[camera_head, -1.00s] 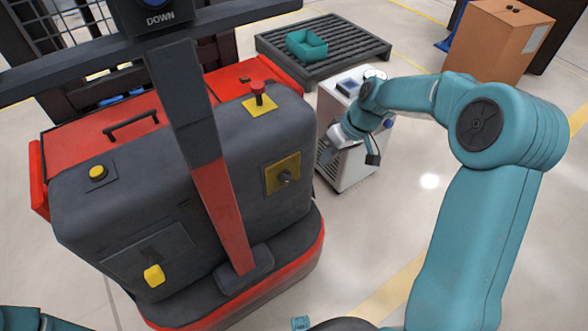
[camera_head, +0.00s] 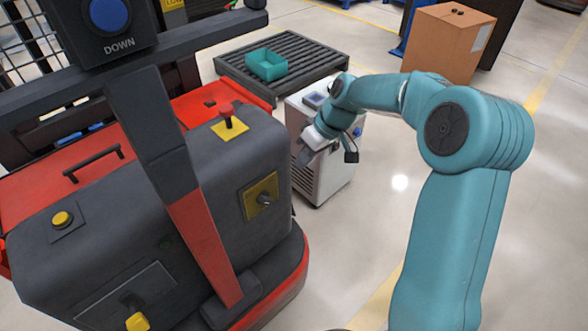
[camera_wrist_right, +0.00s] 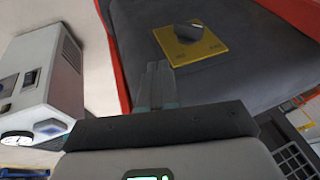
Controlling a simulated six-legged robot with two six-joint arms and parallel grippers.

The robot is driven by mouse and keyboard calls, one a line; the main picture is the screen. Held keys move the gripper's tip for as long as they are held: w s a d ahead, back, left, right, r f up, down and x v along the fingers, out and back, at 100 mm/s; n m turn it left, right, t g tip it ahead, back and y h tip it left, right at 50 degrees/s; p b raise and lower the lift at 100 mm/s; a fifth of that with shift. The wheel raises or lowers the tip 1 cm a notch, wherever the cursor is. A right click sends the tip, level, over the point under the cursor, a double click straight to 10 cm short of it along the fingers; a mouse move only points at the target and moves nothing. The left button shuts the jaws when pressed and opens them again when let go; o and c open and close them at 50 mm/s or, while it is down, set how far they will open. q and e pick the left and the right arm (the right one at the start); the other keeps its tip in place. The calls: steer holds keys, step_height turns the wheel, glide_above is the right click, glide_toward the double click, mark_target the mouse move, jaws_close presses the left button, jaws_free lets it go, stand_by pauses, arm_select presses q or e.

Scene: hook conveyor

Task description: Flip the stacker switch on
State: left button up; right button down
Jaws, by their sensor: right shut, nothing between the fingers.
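The stacker (camera_head: 215,165) is a dark grey body with red covers at the left of the head view. Its switch is a dark knob (camera_head: 264,198) on a yellow plate (camera_head: 256,187) on the side facing me. In the right wrist view the knob (camera_wrist_right: 189,31) and the yellow plate (camera_wrist_right: 208,44) show near the top. My right gripper (camera_head: 306,156) is in front of the white cabinet, right of the plate and apart from it. In the wrist view its fingers (camera_wrist_right: 158,78) are together and empty, below and left of the knob. My left gripper is out of view.
A red mushroom button (camera_head: 226,110) stands on the stacker's top. Its grey and red mast bar (camera_head: 190,190) crosses in front. The white cabinet (camera_head: 325,185) stands right of the stacker. Behind is a dark pallet (camera_head: 315,55) with a teal bin (camera_head: 266,65). Open floor lies to the right.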

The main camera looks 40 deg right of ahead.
mark_target(266, 200)
steer(key=s+a+b+x, duration=0.1)
steer(key=a+x, duration=0.1)
steer(key=x, duration=0.9)
steer(key=shift+a+f, duration=0.1)
steer(key=shift+f, duration=0.05)
steer(key=shift+f+y+b, duration=0.15)
steer(key=shift+y+b, duration=0.15)
steer(key=shift+b, duration=0.35)
